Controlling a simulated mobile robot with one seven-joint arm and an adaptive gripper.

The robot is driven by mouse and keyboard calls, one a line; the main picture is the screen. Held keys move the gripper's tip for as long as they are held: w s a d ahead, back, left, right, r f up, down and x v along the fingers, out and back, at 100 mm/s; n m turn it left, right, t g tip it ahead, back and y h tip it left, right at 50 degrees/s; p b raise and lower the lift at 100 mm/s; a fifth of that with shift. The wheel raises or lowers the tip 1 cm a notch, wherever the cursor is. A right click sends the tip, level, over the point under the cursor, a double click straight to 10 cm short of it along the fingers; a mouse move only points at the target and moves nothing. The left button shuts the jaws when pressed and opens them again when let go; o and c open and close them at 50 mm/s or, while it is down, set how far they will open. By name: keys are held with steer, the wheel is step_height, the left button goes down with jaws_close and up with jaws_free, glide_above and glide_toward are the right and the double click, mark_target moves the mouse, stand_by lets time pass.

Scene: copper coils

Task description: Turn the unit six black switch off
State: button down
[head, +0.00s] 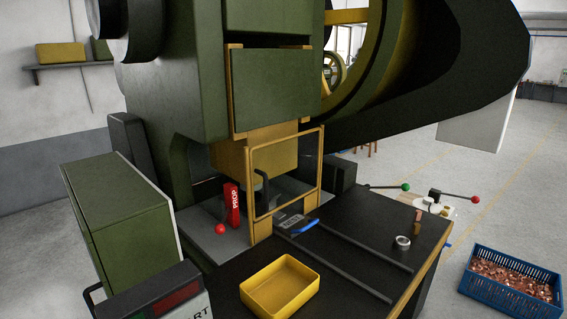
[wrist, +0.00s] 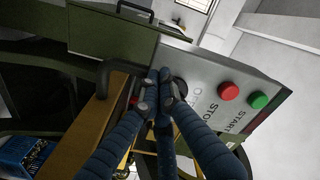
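In the wrist view, a grey control panel (wrist: 232,108) has a red button (wrist: 229,91), a green button (wrist: 259,100) and the printed words STOP and START. A dark round knob (wrist: 181,87), seemingly the black switch, is on the panel left of the red button. It is partly hidden behind my fingers, and its setting cannot be read. My gripper (wrist: 157,95) has blue fingers with their tips drawn close together, holding nothing visible. Its tips overlap the knob's left side in view; contact cannot be told. The head view shows part of the panel (head: 196,312) at the bottom left, without my gripper.
The green cabinet (head: 113,205) stands behind the panel, beside the large green press (head: 185,85). A yellow tray (head: 280,288), a red PROP block (head: 233,207) and a metal ring (head: 402,243) are on the machine bed. A blue crate of copper pieces (head: 512,278) is on the floor.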

steer(key=shift+w+d+f, duration=0.45)
steer(key=shift+w+d, duration=0.1)
steer(key=shift+s+a+f, duration=0.15)
steer(key=shift+f, duration=0.25)
stand_by(0.4)
steer(key=shift+s, duration=0.1)
